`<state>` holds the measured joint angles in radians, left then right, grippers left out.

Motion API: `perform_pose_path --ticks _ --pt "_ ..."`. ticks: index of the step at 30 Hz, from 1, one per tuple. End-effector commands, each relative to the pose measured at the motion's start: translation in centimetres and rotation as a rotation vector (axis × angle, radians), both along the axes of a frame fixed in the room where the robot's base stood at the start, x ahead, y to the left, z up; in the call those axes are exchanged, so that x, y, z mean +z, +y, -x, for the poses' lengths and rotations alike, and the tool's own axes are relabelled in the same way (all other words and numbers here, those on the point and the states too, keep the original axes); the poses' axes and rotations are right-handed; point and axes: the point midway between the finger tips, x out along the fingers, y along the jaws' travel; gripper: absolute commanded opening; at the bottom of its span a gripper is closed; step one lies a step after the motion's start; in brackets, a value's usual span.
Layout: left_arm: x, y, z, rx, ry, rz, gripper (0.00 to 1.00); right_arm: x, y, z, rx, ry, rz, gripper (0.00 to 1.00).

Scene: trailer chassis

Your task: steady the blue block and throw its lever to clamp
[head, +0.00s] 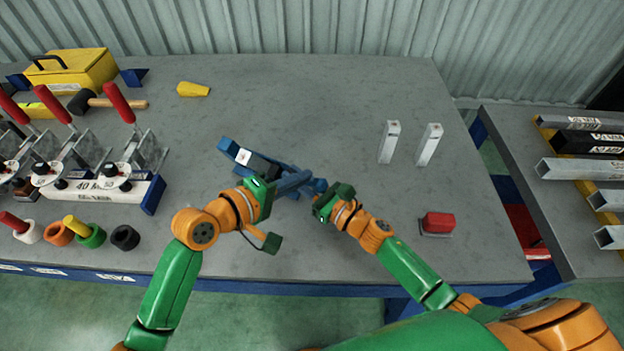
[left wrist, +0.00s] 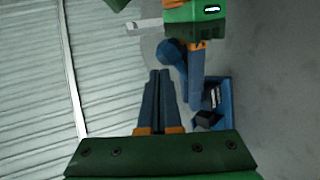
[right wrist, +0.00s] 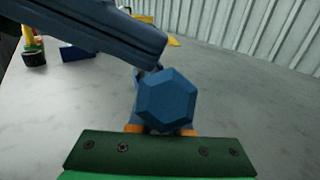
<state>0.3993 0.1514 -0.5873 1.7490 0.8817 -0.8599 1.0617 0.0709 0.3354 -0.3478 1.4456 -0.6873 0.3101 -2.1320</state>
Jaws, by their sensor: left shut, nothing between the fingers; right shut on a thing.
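The blue block (head: 230,147) lies on the grey bench, with a white label and a dark part on top. It also shows in the left wrist view (left wrist: 225,93). A blue faceted knob, which I take as the lever's end (right wrist: 168,98), fills the middle of the right wrist view and hides my right fingers there. My left gripper (head: 302,178) is shut and empty, its fingers close beside the knob; I cannot tell if they touch.
Two upright pale square tubes (head: 389,142) stand right of centre, with a red block (head: 437,223) near the front edge. Clamps with red handles (head: 118,102) stand at left, a yellow toolbox (head: 85,68) behind. A side table (head: 540,190) holds metal bars. The back middle is clear.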

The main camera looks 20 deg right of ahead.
Motion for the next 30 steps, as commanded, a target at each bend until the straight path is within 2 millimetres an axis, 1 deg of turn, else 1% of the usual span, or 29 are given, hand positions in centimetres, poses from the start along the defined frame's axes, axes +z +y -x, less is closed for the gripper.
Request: perform_pose_path --ticks 30 --pt "-0.79 -0.75 0.33 -0.004 0.004 0.0 0.0 0.2 0.16 0.02 0.005 -0.005 -0.001 0.0"
